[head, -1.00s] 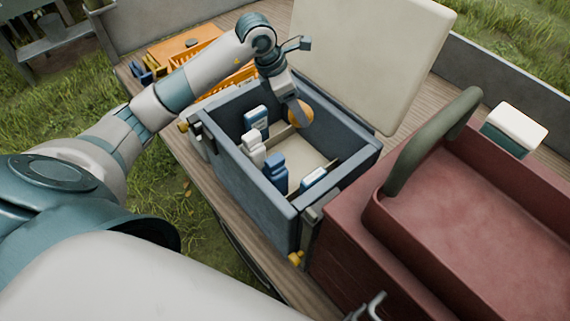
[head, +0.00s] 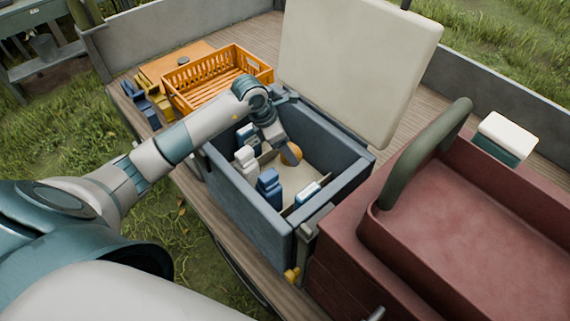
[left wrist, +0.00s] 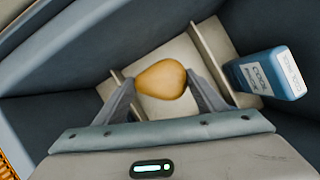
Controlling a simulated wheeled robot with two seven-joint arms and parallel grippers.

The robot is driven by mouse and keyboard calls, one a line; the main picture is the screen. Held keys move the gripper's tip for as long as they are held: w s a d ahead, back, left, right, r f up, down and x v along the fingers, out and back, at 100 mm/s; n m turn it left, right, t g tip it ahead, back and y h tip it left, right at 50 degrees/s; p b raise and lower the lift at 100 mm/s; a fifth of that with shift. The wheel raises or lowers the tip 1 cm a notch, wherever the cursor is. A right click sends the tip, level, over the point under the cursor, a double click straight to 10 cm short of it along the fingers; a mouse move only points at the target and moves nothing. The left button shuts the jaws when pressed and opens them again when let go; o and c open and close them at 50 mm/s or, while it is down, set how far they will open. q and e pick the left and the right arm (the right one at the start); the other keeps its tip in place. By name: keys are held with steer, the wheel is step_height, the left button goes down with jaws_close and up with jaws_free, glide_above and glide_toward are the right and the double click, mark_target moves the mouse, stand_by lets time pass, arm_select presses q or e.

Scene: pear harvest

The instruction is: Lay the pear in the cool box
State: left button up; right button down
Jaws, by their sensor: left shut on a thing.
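The pear (head: 291,154) is yellow-orange and sits between the fingers of my left gripper (head: 284,150), inside the open cool box (head: 250,220). In the left wrist view the pear (left wrist: 162,79) is held between both fingers of the left gripper (left wrist: 162,85), over the pale floor of the box. I cannot tell whether the pear touches the floor. The cool box is dark blue-grey, with its cream lid (head: 360,65) raised at the back. My right gripper is not in view.
Blue and white bottle-like packs (head: 269,186) stand in the box near its left and front walls; a blue labelled one (left wrist: 267,75) is right of the pear. Pale dividers stand inside. An orange crate (head: 217,80) is behind left, a red tub (head: 470,220) at right.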

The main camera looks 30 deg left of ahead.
arm_select(q)
step_height(320, 180, down, 2)
steer(key=shift+f+p, duration=0.1)
steer(key=shift+p, duration=0.2)
steer(key=shift+f, duration=0.4)
steer(key=shift+f+p, duration=0.6)
steer(key=shift+f, duration=1.2)
steer(key=shift+f, duration=0.15)
